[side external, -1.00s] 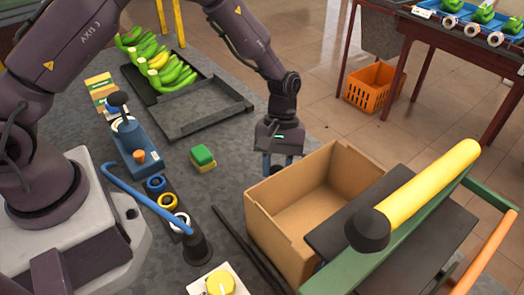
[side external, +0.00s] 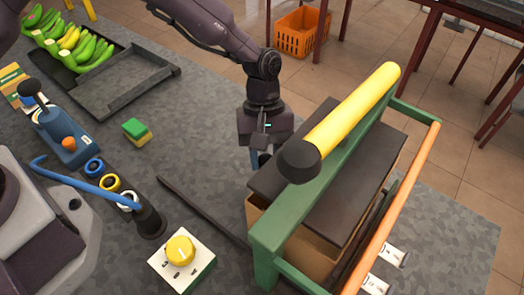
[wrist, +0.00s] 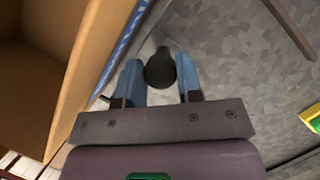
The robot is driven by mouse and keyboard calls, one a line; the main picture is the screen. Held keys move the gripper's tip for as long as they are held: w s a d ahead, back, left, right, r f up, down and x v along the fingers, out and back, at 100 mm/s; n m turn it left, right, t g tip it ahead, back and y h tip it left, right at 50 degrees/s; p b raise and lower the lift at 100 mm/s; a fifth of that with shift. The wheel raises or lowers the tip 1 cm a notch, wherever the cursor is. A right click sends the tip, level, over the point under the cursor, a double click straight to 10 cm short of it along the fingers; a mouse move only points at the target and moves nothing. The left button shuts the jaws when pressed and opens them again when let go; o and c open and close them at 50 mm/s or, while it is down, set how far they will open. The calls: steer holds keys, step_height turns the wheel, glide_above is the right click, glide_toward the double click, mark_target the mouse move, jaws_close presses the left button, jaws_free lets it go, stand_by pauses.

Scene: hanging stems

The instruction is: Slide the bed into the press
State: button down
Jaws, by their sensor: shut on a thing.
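The press has a green frame (side external: 285,222), a yellow bar with a black end (side external: 352,112) and a flat dark plate (side external: 362,185). The bed looks to be the brown cardboard box (side external: 258,218), mostly hidden beneath the plate; its brown wall and shaded inside show at the left in the wrist view (wrist: 85,65). My gripper (side external: 258,158) is upright at the box's back left side. In the wrist view its blue fingers (wrist: 161,82) are shut on a black knob (wrist: 160,66) beside the box wall. How the knob joins the box is hidden.
A dark rod (side external: 205,212) lies left of the box. A white block with a yellow dial (side external: 181,252) and a blue bent lever (side external: 85,184) stand nearer. A green and yellow sponge (side external: 136,131) and a banana tray (side external: 125,85) are farther left.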

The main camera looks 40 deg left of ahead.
steer(key=shift+d+r, duration=0.1)
steer(key=shift+d, duration=0.3)
steer(key=c, duration=0.8)
jaws_free()
steer(key=shift+a, duration=0.2)
steer(key=shift+w+r, duration=0.1)
steer(key=v, duration=1.2)
steer(key=shift+a+r, duration=0.2)
steer(key=shift+r, duration=0.1)
